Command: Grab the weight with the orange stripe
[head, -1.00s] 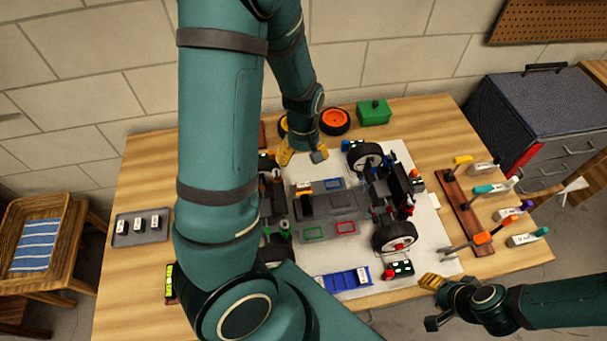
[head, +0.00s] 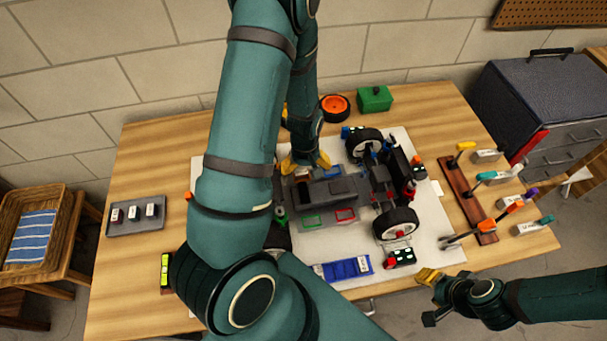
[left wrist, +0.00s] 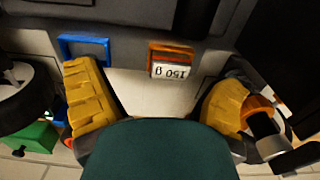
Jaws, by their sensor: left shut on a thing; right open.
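The weight with the orange stripe (left wrist: 171,71), labelled 150 g, shows upside down in the left wrist view, at the dark car chassis (left wrist: 125,18). My left gripper (left wrist: 165,88) has its yellow fingers on either side of it and is shut on it, though the view shows a gap and no clear contact. In the head view my left gripper (head: 306,163) points down at the back of the car (head: 335,192). My right gripper (head: 429,298) is open and empty near the table's front right edge.
A grey tray (head: 137,229) with labelled weights sits at the left. A blue tray (head: 328,272) lies in front of the car. A tool rack (head: 468,205) stands at the right. A green box (head: 375,98) and an orange wheel (head: 335,107) are behind.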

